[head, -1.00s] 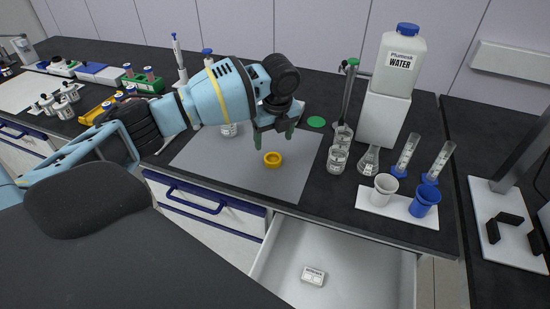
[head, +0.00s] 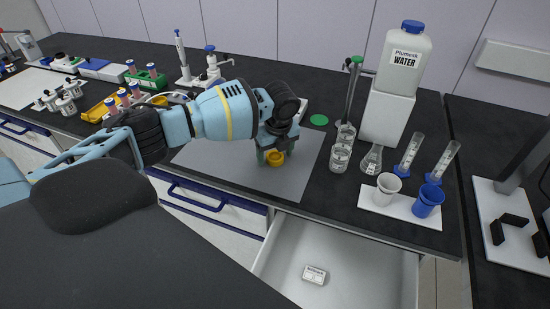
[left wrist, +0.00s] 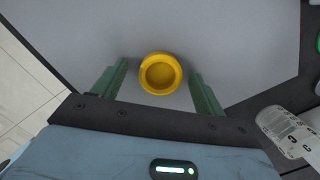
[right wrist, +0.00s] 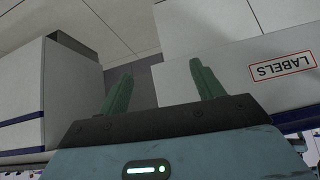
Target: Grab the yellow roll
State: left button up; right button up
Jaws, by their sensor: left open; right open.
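The yellow roll (head: 276,158) lies flat on the grey mat (head: 232,178) on the black bench. My left gripper (head: 275,157) is open above the mat, with its fingers reaching down around the roll in the head view. In the left wrist view the yellow roll (left wrist: 160,73) shows between the two green fingertips of the left gripper (left wrist: 158,73), with a gap on each side. My right gripper (right wrist: 161,78) shows only in its own wrist view. It is open and empty, facing white cabinet fronts.
Glass beakers (head: 341,150), a flask (head: 371,160) and a white tray with a white cup (head: 386,189) and a blue cup (head: 428,200) stand to the right. An open drawer (head: 345,262) juts out below the bench. Tube racks and pipettes stand behind left.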

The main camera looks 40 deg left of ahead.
aim_at(273, 156)
pick_arm(q)
jog(key=c, duration=1.1)
jog(key=shift+o, duration=0.2)
jog(key=shift+r, duration=0.85)
jog(key=shift+s+d+r, duration=0.1)
jog(key=shift+s+r, duration=0.15)
jog(key=shift+r, duration=0.75)
jog(key=s+d+r+p, duration=0.1)
jog(key=s+d, duration=0.3)
jog(key=s, duration=1.1)
jog(key=shift+r+p, duration=0.15)
jog(key=shift+p, duration=0.35)
pick_arm(e)
jog(key=w+r, duration=0.2)
jog(key=shift+d+r+t, duration=0.2)
jog(key=shift+r+t, duration=0.1)
